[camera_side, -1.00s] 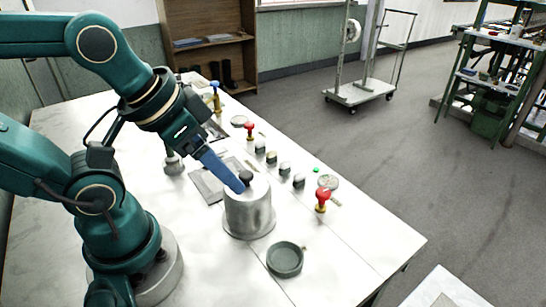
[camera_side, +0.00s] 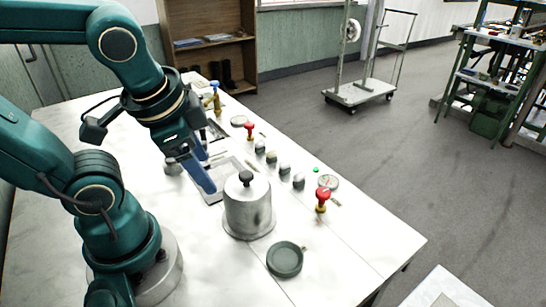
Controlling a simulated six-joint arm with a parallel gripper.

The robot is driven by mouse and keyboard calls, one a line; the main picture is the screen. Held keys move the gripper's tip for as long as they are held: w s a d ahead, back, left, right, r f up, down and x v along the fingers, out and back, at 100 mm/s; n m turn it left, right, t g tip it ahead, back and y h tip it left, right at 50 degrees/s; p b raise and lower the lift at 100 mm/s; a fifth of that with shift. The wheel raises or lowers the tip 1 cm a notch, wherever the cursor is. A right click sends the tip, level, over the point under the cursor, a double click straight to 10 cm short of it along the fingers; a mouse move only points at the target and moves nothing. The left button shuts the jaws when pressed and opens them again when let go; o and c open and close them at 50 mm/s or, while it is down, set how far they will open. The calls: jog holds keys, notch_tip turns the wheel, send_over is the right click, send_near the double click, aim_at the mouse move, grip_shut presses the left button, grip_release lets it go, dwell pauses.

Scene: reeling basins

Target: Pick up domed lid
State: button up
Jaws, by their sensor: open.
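The domed lid (camera_side: 247,207) is a silvery metal cover with a black knob (camera_side: 246,177) on top. It stands upright on the white table, right of the picture's middle-left area. My gripper (camera_side: 207,176), with blue fingers, is open and empty. It is to the left of the lid and a little behind it, clear of the knob. What is under the lid is hidden.
A round grey-green dish (camera_side: 285,260) sits in front of the lid. Red-handled valves (camera_side: 321,197), several knobs (camera_side: 284,168) and a gauge (camera_side: 328,182) line the table's right side.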

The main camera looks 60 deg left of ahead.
aim_at(247, 177)
jog(key=w+a+m+y, duration=0.1)
jog(key=w+m+y, duration=0.1)
jog(key=m, duration=0.3)
jog(key=w+a+f+m+g+y, duration=0.1)
jog(key=w+m+y, duration=0.1)
jog(key=m+y, duration=0.2)
jog(key=w+f+m+y, duration=0.1)
jog(key=w+m+y, duration=0.1)
jog(key=m, duration=0.3)
jog(key=shift+a+f+m+y, duration=0.2)
jog(key=shift+a+m+y, duration=0.15)
jog(key=shift+y, duration=0.35)
jog(key=d+f+m+t, duration=0.1)
jog(key=m, duration=0.1)
jog(key=w+d+f+m+t+y, duration=0.1)
jog(key=d, duration=0.1)
jog(key=shift+w+f+m, duration=0.2)
jog(key=shift+m, duration=0.15)
jog(key=shift+s+d+f+m, duration=0.1)
jog(key=shift+d+f+m, duration=0.2)
jog(key=shift+f+m, duration=0.15)
jog(key=shift+x, duration=2.35)
jog(key=shift+r, duration=0.1)
grip_shut()
